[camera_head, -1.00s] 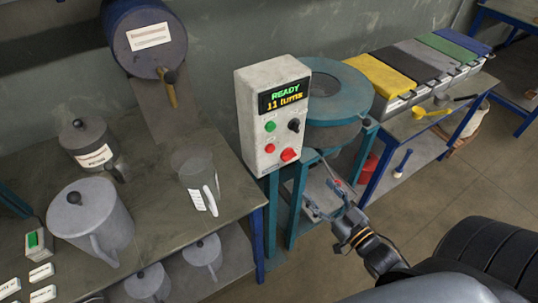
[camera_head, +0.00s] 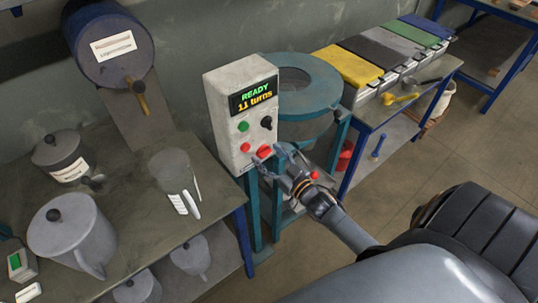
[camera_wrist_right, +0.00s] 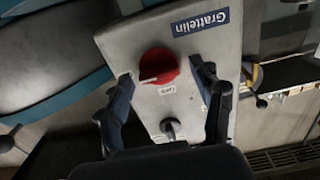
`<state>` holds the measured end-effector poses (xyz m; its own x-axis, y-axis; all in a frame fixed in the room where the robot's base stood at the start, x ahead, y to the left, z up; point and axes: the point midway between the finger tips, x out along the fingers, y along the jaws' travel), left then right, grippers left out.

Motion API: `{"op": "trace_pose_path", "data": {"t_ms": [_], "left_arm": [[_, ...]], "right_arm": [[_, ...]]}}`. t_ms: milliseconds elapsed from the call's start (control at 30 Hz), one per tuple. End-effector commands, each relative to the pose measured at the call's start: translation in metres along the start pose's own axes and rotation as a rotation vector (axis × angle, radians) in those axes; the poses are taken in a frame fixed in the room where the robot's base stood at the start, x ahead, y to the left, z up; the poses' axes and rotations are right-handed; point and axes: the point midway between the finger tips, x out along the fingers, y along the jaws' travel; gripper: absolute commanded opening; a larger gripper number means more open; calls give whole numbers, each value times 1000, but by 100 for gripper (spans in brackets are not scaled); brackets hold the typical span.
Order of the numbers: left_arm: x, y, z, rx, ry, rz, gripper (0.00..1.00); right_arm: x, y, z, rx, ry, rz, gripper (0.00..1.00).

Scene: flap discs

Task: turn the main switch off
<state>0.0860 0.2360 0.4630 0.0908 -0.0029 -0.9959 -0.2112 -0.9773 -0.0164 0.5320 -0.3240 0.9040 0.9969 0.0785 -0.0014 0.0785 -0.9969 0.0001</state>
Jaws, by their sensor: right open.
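The control box (camera_head: 238,115) has a lit display reading "READY 11 turns", with green and red buttons, a black knob (camera_head: 266,122) and a red knob (camera_head: 264,151) on its front. The right wrist view faces a pale panel with a blue "Grattelin" label. On it is a round red switch (camera_wrist_right: 158,67) with a white mark at its lower left, and a small grey knob (camera_wrist_right: 171,127). My right gripper (camera_head: 273,160) is open beside the box's lower right. In the wrist view its fingers (camera_wrist_right: 165,76) straddle the red switch; contact cannot be told. My left gripper is out of view.
A teal round stand (camera_head: 315,90) is behind the box. At the right, a table holds bins with coloured lids (camera_head: 348,66). Open floor lies at the right.

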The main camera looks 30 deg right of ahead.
Motion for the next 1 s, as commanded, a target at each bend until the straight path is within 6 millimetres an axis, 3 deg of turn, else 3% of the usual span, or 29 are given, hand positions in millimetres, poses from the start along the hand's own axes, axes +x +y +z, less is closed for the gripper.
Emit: {"op": "trace_pose_path", "data": {"t_ms": [167, 433, 767, 1000], "left_arm": [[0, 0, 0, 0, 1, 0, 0], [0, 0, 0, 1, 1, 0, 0], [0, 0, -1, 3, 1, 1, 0], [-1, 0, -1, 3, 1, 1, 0]], "right_arm": [[0, 0, 0, 0, 0, 0, 66], [0, 0, 0, 0, 0, 0, 12], [0, 0, 0, -42, 1, 1, 12], [0, 0, 0, -184, 1, 1, 12]]}}
